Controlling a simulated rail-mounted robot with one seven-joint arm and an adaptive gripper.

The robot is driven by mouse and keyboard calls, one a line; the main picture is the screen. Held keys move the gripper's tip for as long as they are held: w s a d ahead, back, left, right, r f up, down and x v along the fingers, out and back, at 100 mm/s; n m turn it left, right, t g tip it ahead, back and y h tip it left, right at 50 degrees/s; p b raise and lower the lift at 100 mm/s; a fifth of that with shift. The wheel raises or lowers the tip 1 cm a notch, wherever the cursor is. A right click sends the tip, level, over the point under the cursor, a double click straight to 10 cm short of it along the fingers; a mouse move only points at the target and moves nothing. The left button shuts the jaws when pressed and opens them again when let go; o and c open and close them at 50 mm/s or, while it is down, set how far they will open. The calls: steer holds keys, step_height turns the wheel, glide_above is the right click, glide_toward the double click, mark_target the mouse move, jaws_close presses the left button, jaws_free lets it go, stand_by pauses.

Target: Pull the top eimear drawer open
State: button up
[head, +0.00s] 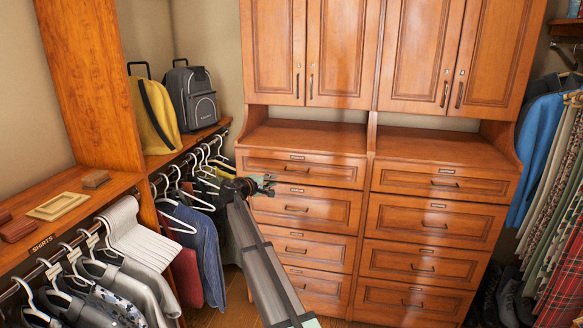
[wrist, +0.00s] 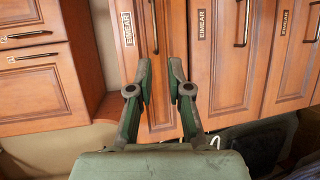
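The top eimear drawer (head: 330,174) is the uppermost one of the left drawer column in the head view, and it looks closed. In the wrist view the cabinet appears turned sideways, and this drawer (wrist: 170,60) carries a label reading EIMEAR (wrist: 127,28) and a dark bar handle (wrist: 155,27). My gripper (head: 268,184) is in front of the left side of that column. In the wrist view my gripper (wrist: 161,68) is open and empty, its two fingers apart in front of the top drawer. The handle lies beyond the fingertips, not between them.
More eimear drawers (wrist: 230,70) follow below the top one. Cabinet doors (head: 305,50) are above a shallow ledge (head: 315,135). Hanging clothes (head: 205,245) on a rail are close to the left of my gripper. A second drawer column (head: 440,215) stands on the right.

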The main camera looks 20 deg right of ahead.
steer(key=shift+n, duration=0.3)
steer(key=p+x, duration=0.1)
steer(key=x, duration=0.4)
steer(key=p+x, duration=0.1)
steer(key=x, duration=0.5)
steer(key=r+p+x, duration=0.1)
steer(key=x, duration=0.5)
steer(key=shift+w+p, duration=0.15)
steer(key=shift+p, duration=0.2)
jaws_close()
